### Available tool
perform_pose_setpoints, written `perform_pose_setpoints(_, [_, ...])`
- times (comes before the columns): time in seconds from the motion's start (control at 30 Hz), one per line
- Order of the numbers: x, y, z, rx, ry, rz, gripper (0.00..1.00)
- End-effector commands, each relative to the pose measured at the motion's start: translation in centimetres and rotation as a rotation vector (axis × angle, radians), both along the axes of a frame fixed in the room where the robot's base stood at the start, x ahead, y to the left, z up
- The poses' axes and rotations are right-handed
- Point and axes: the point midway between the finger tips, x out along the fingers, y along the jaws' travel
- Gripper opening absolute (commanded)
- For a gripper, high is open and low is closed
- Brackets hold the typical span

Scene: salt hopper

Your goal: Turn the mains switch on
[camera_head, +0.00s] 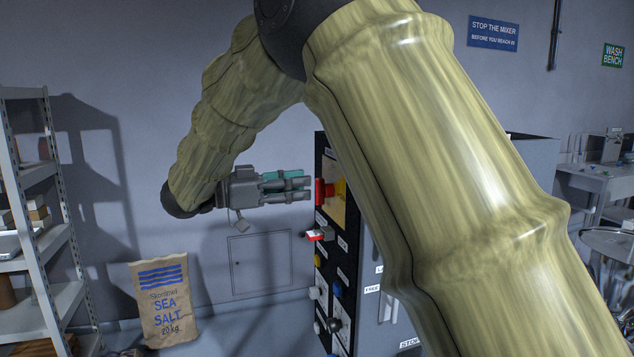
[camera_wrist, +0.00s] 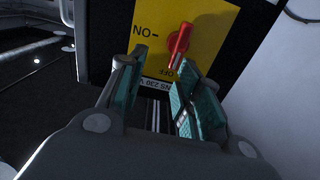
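The mains switch is a red handle (camera_wrist: 179,42) on a yellow plate (camera_wrist: 214,32) in the wrist view. The handle stands nearly upright there, slightly tilted, with its lower end near the "OFF" mark; the "ON" mark is to the left. The head view shows the red switch (camera_head: 321,191) on the upper part of a black panel. My gripper (camera_head: 308,188) points at it from the left, a short way off. In the wrist view my gripper (camera_wrist: 162,72) is open and empty, its teal-padded fingers apart below the handle. I cannot tell the exact gap.
Below the switch, the black panel (camera_head: 322,247) carries a red-and-white part (camera_head: 320,235) and several knobs. A sea salt sack (camera_head: 163,300) stands at lower left, beside a shelf rack (camera_head: 42,262). My arm hides part of the cabinet.

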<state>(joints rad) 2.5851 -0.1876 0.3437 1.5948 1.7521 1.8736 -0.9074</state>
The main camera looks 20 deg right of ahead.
Motion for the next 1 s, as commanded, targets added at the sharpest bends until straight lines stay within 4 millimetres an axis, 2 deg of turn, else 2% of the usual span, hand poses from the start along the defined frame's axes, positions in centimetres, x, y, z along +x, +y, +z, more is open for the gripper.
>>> perform_pose_setpoints(0.2, [2.8, -3.5, -1.3, 0.001, 0.023, -0.004, 0.34])
perform_pose_setpoints(0.4, [3.2, -5.7, -1.6, 0.002, 0.024, -0.007, 0.34])
perform_pose_setpoints(0.53, [2.7, -6.5, -1.2, 0.000, 0.020, -0.010, 0.34])
perform_pose_setpoints(0.8, [3.2, -6.6, -1.4, -0.001, 0.022, -0.012, 0.34])
perform_pose_setpoints(0.83, [3.2, -6.6, -1.5, -0.001, 0.023, -0.012, 0.40])
perform_pose_setpoints(1.0, [3.3, -6.3, -1.6, 0.000, 0.024, -0.009, 0.13])
